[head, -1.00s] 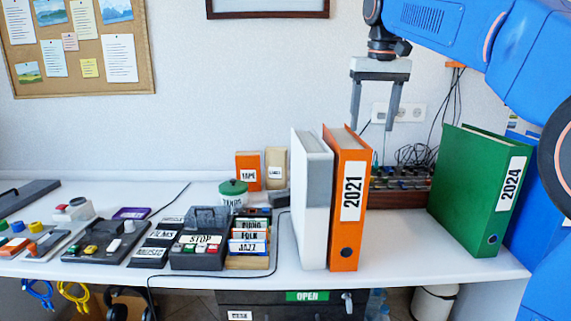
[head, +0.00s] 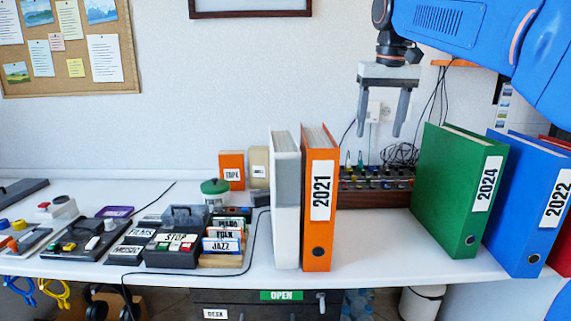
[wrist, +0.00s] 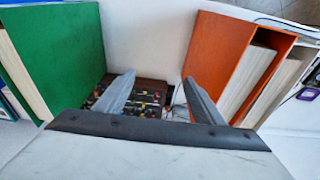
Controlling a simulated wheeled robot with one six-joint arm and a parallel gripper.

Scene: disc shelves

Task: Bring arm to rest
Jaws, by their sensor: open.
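My gripper (head: 386,108) is open and empty. It hangs with its fingers pointing down, above the gap between the orange 2021 binder (head: 320,200) and the green 2024 binder (head: 455,190). In the wrist view, my gripper (wrist: 158,98) points down into this gap, with the green binder (wrist: 55,45) on the left and the orange binder (wrist: 215,50) on the right. My blue arm reaches in from the top right of the head view.
A control board (head: 375,183) with cables stands behind the gap. A white binder (head: 286,200) touches or nearly touches the orange one. A blue 2022 binder (head: 530,205) leans at the right.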

